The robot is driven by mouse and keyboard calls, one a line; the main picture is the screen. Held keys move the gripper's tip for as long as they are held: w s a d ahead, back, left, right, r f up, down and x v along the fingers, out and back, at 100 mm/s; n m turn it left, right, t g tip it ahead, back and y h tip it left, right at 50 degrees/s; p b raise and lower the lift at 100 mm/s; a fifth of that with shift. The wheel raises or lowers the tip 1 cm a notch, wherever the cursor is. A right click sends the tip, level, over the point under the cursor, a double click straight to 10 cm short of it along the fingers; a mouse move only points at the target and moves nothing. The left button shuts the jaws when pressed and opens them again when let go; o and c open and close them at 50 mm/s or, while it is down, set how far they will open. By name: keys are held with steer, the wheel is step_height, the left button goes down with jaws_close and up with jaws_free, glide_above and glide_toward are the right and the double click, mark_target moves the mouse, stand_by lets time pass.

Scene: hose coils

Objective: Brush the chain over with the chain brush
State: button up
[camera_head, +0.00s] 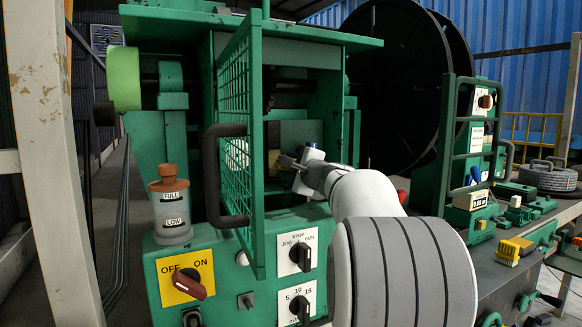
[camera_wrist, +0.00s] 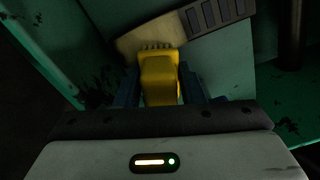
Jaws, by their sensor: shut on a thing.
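My gripper (camera_head: 297,166) reaches into the opening of the green machine, to the right of the swung-open mesh guard (camera_head: 238,140). In the wrist view my gripper (camera_wrist: 158,88) has its blue fingers on both sides of a yellow brush (camera_wrist: 159,78) and is shut on it. The brush's toothed far end meets or overlaps a tan surface (camera_wrist: 135,42); I cannot tell if it touches. A grey strip with dark segments (camera_wrist: 215,13), probably the chain, lies just beyond to the upper right. In the head view the brush and chain cannot be made out clearly.
The mesh guard and its dark handle (camera_head: 222,175) stand close left of my arm. An oiler bottle (camera_head: 170,205) and a control panel with knobs (camera_head: 303,252) are in front. A large black reel (camera_head: 400,80) stands behind. A crowded bench (camera_head: 530,225) lies right.

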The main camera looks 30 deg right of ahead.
steer(key=shift+a+f+b, duration=0.1)
steer(key=shift+a+b, duration=0.4)
steer(key=shift+a, duration=0.2)
steer(key=shift+a+b, duration=1.1)
steer(key=shift+a, duration=1.5)
steer(key=shift+r, duration=0.2)
step_height(320, 180, up, 6)
steer(key=p, duration=0.5)
steer(key=shift+r, duration=0.25)
